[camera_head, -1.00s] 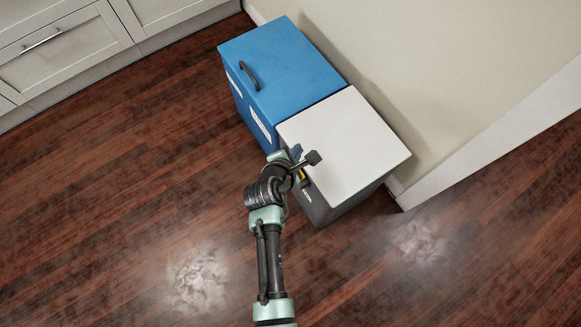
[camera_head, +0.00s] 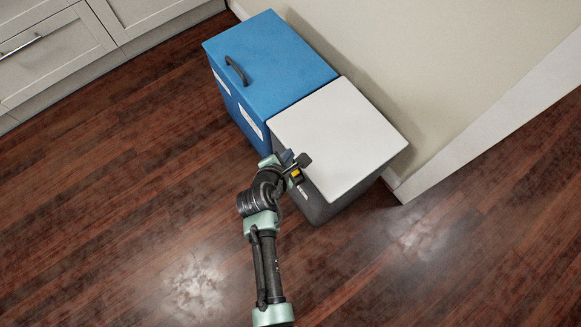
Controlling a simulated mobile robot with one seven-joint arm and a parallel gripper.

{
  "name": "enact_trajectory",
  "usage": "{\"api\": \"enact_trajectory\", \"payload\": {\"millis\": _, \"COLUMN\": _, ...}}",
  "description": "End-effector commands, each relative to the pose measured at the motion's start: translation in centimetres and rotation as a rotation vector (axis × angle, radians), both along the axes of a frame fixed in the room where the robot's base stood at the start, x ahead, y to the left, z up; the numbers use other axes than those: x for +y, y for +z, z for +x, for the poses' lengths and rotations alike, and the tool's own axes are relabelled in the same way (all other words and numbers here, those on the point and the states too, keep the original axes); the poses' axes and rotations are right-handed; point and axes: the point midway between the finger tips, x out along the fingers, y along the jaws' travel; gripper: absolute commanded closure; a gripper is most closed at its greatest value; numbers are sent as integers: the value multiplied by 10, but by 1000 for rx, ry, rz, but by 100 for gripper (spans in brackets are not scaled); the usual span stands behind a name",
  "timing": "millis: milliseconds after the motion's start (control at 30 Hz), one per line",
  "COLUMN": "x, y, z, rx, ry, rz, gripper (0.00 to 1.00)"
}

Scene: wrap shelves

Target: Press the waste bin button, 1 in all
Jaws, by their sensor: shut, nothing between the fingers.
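The waste bin (camera_head: 345,140) has a white-grey flat lid and a dark grey body. It stands against the wall beside a blue bin. My gripper (camera_head: 303,160) is at the near left edge of the lid, by the bin's front face. It looks shut and holds nothing. A small yellow patch (camera_head: 296,173) shows just below the fingers; I cannot tell if it is on the bin or on my gripper. I cannot make out the button, and whether the fingers touch the bin is unclear.
The blue bin (camera_head: 270,60) with a dark handle (camera_head: 236,71) stands directly left of and behind the waste bin. White cabinets (camera_head: 50,50) fill the top left. The wall (camera_head: 450,70) runs behind the bins. The wooden floor (camera_head: 120,200) is clear in front.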

Motion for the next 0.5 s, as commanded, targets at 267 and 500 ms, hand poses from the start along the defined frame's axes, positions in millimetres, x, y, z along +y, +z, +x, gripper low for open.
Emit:
{"api": "enact_trajectory", "payload": {"millis": 267, "x": 0, "y": -43, "z": 0, "rx": 1, "ry": -1, "rz": 0, "gripper": 100}}
{"api": "enact_trajectory", "payload": {"millis": 500, "x": 0, "y": -55, "z": 0, "rx": 1, "ry": 0, "rz": -1, "gripper": 100}}
